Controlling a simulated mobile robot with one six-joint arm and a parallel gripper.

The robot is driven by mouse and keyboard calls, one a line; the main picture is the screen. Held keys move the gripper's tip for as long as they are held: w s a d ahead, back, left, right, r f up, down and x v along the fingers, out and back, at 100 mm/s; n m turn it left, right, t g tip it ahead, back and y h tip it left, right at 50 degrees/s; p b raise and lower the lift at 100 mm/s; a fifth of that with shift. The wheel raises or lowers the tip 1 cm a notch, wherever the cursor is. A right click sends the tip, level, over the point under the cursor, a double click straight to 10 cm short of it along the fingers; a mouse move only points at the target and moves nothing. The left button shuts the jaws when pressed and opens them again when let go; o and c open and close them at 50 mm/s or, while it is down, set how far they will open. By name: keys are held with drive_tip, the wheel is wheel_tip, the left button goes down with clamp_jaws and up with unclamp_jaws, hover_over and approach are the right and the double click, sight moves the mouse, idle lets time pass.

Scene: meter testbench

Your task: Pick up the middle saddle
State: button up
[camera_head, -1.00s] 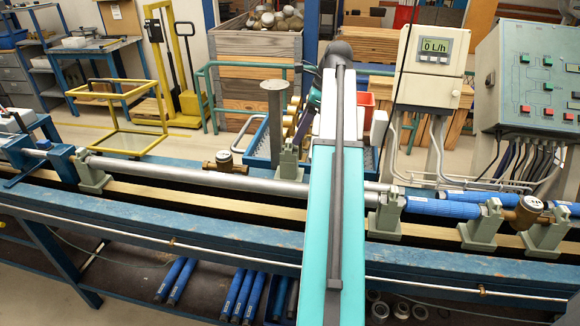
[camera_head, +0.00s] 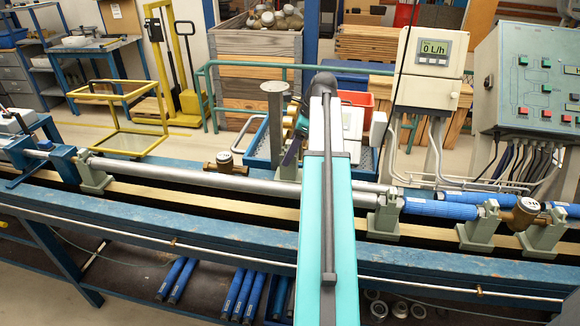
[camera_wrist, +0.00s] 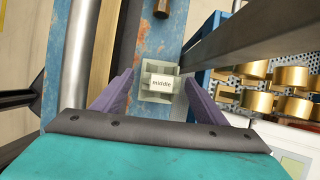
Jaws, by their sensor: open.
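Nothing is held. I cannot tell the height of the fingertips above the bench. In the head view a grey-green saddle (camera_head: 288,167) shows just left of my arm, behind the long pipe, but its label cannot be read.
A long grey pipe (camera_head: 200,178) runs along the bench, close to the gripper's left in the wrist view (camera_wrist: 78,60). A grey post (camera_head: 276,115) stands near the saddle. Brass fittings (camera_wrist: 290,78) lie in a perforated tray on the right. A brass meter (camera_head: 225,163) lies farther left.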

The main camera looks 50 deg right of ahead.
idle(0.3)
drive_tip(key=shift+p+x, duration=0.85)
drive_tip(key=shift+x, duration=1.8)
drive_tip(key=shift+w+r, duration=0.1)
clamp_jaws()
